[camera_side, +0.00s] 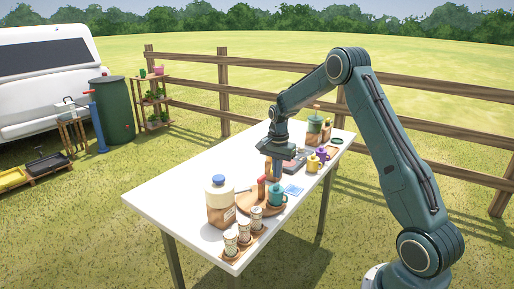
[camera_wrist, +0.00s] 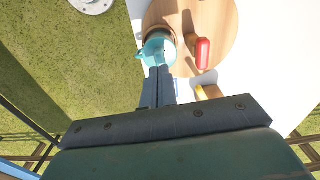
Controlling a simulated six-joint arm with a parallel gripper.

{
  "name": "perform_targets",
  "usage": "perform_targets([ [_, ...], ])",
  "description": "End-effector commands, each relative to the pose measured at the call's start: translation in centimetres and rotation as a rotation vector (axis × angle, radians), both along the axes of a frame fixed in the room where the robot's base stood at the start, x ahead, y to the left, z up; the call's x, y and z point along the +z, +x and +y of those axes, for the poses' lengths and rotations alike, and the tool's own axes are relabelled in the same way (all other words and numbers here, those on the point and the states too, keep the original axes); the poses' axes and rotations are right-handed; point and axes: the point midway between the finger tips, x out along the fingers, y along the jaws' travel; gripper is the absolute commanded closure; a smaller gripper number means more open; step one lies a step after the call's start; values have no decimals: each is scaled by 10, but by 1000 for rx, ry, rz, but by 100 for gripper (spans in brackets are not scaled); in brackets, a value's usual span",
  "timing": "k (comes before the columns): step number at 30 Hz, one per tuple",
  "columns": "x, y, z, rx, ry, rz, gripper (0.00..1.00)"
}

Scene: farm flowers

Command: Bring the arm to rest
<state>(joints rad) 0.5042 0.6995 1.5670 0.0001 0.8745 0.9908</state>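The mug (camera_side: 277,195) stands at the right edge of the board in the side view. A red-capped item (camera_wrist: 203,54) is on the board beside it. The gap between fingertips and table is hard to judge.
A blue card (camera_side: 293,190), a yellow pot (camera_side: 313,163) and a purple pot (camera_side: 321,154) lie right of my gripper. A green jar (camera_side: 314,127) is at the far end. The table's left half is clear.

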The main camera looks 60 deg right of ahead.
Motion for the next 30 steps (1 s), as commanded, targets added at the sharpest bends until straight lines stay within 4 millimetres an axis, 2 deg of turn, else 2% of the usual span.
perform_targets([
  [30, -22, -1, 0, 0, 1, 1, 100],
])
